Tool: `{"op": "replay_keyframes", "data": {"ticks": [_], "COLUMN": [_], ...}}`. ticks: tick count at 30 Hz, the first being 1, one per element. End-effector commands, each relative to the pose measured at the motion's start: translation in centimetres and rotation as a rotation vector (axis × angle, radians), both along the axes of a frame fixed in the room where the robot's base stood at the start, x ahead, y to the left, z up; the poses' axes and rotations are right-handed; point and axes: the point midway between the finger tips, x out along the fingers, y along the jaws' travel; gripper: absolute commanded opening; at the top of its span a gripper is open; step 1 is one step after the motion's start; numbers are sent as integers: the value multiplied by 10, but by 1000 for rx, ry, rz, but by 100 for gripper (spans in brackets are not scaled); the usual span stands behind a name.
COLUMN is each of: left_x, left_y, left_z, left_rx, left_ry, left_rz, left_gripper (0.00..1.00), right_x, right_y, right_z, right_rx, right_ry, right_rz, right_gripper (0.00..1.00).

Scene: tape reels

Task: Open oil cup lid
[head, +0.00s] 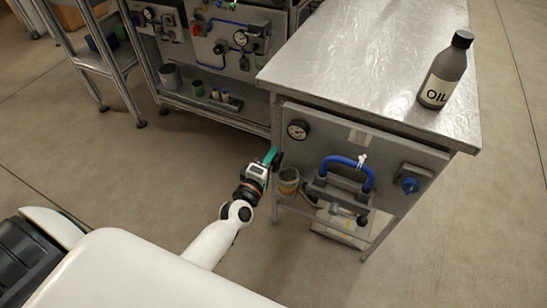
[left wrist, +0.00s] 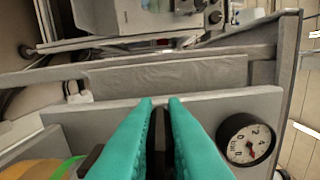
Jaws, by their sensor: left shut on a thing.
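The oil cup (head: 288,182), a small round cup with a yellowish band, is fixed at the left front of the metal bench. In the left wrist view, part of the cup (left wrist: 40,170) shows at the lower left as an orange and green band. My left gripper (head: 271,157) has teal fingers and is just above and left of the cup. Its fingers (left wrist: 160,120) are shut on a dark piece, which looks like the oil cup lid (head: 278,159); they hide most of it. Whether the lid still touches the cup is hard to tell. My right gripper is not in view.
A pressure gauge (head: 298,129) is close to the right of my left gripper. A blue hose (head: 347,164) and blue knob (head: 410,185) are further right on the panel. An oil bottle (head: 443,75) stands on the bench top (head: 350,60). Open floor lies to the left.

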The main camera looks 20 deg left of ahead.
Motion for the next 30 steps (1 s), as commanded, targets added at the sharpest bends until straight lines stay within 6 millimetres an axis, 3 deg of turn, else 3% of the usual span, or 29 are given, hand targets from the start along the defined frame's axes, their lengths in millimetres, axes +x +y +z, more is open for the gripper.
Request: {"op": "replay_keyframes", "data": {"ticks": [20,21,24,30], "left_x": [0,0,0,0], "left_y": [4,4,3,3], "left_z": [-1,-1,-1,-1], "left_rx": [-59,-59,-59,-59], "left_ry": [-1,-1,0,0], "left_rz": [1,1,1,0], "left_gripper": [0,16,32,33], "right_x": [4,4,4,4], "right_y": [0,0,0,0], "right_z": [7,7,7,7], "right_rx": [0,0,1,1], "right_ry": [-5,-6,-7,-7], "right_rz": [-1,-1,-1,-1], "right_gripper": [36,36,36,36]}}
